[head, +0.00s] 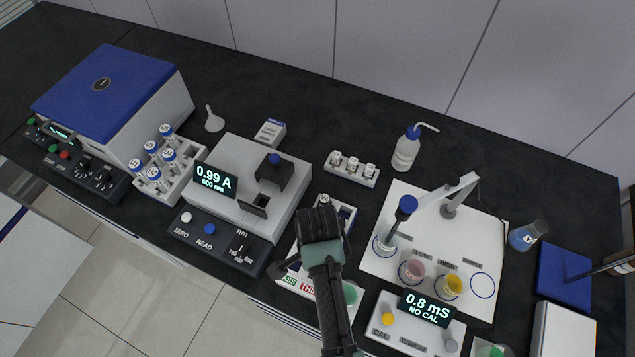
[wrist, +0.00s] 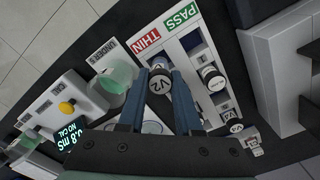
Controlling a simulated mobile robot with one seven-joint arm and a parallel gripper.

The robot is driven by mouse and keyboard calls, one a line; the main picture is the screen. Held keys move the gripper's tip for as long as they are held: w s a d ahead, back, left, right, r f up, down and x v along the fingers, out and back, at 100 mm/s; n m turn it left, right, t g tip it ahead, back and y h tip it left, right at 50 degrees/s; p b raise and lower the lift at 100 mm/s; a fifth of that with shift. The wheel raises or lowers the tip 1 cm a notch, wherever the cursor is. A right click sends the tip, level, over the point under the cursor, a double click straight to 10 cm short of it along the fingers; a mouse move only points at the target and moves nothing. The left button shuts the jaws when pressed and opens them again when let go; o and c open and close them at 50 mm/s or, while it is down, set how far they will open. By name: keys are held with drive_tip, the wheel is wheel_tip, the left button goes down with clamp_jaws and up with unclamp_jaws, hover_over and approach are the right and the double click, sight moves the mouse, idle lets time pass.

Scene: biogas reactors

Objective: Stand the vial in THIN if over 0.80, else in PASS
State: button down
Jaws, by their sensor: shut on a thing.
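My gripper (wrist: 160,84) is shut on a vial (wrist: 158,82) with a grey cap marked V2. It holds the vial above the rack area, near the red THIN label (wrist: 147,38); I cannot tell how high the vial's foot is. The rack (head: 345,211) has a green PASS label (wrist: 181,15) beside THIN. Other capped vials (wrist: 213,77) stand in the rack on the PASS side and towards its far end. In the head view my gripper (head: 321,225) hides much of the rack and the held vial. The photometer display (head: 214,178) reads 0.99 A at 600 nm.
The photometer (head: 260,190) stands left of the rack, its lid raised. A green-tinted beaker (wrist: 117,76) stands close beside the rack. The conductivity meter (head: 415,325) and white mat with beakers (head: 385,265) lie right. A small white block with cuvettes (head: 351,169) stands behind.

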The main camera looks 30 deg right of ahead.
drive_tip(key=shift+f, duration=1.35)
drive_tip(key=shift+f, duration=0.15)
drive_tip(key=c, duration=0.6)
unclamp_jaws()
wheel_tip(320, 180, up, 12)
drive_tip(key=shift+r, duration=0.2)
drive_tip(key=shift+w, duration=0.1)
